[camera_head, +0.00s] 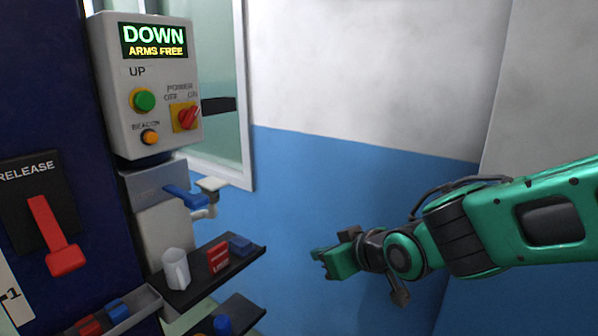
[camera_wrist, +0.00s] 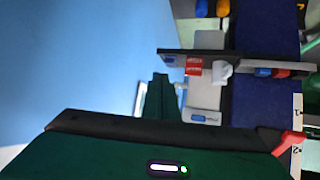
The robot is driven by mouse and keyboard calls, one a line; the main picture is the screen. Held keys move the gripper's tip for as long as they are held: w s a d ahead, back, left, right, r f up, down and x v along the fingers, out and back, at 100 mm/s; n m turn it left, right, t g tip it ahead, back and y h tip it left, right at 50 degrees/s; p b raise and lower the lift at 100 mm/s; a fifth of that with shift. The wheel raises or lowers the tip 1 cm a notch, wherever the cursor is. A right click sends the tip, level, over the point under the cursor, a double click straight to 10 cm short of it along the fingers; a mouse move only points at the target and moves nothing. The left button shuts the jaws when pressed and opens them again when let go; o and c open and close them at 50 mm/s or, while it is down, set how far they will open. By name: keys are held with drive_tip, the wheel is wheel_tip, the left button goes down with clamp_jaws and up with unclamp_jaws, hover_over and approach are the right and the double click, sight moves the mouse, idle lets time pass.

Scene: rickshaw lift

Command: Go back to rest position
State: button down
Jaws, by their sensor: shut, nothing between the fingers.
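My gripper (camera_head: 322,262) is at the end of my green arm, right of centre in the head view. It is shut and empty, in free air in front of the blue lower wall, to the right of the shelf and apart from it. In the wrist view its closed fingers (camera_wrist: 159,92) stand near the middle, with nothing between them. The grey control box (camera_head: 150,85) at the upper left has a display (camera_head: 154,40) reading "DOWN" and "ARMS FREE". It carries a green UP button (camera_head: 144,100), a red power knob (camera_head: 188,117) and an orange beacon button (camera_head: 150,137).
A dark shelf (camera_head: 215,272) holds a white cup (camera_head: 176,268), a red item (camera_head: 218,257) and a blue item (camera_head: 240,244). A red release lever (camera_head: 55,235) is at the left. A blue and white wall (camera_head: 350,180) stands behind my arm. Open space surrounds the gripper.

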drive_tip(key=s+d+f+m+g+h, duration=0.2)
drive_tip(key=s+d+m+h, duration=0.1)
drive_tip(key=d, duration=1)
drive_tip(key=s+d+f+m+g+h, duration=0.2)
drive_tip(key=s+d+m+h, duration=0.15)
drive_tip(key=d, duration=0.95)
drive_tip(key=s+d+m+g, duration=0.2)
drive_tip(key=s+d, duration=0.3)
drive_tip(key=s, duration=0.4)
drive_tip(key=s+d+m+g+y, duration=0.1)
drive_tip(key=s+d+m+g, duration=0.2)
drive_tip(key=s, duration=0.7)
drive_tip(key=shift+d+m+g, duration=0.3)
drive_tip(key=shift+d+m, duration=0.55)
drive_tip(key=shift+d, duration=0.1)
drive_tip(key=shift+s+f, duration=0.1)
drive_tip(key=shift+w+f, duration=0.25)
drive_tip(key=shift+w, duration=0.4)
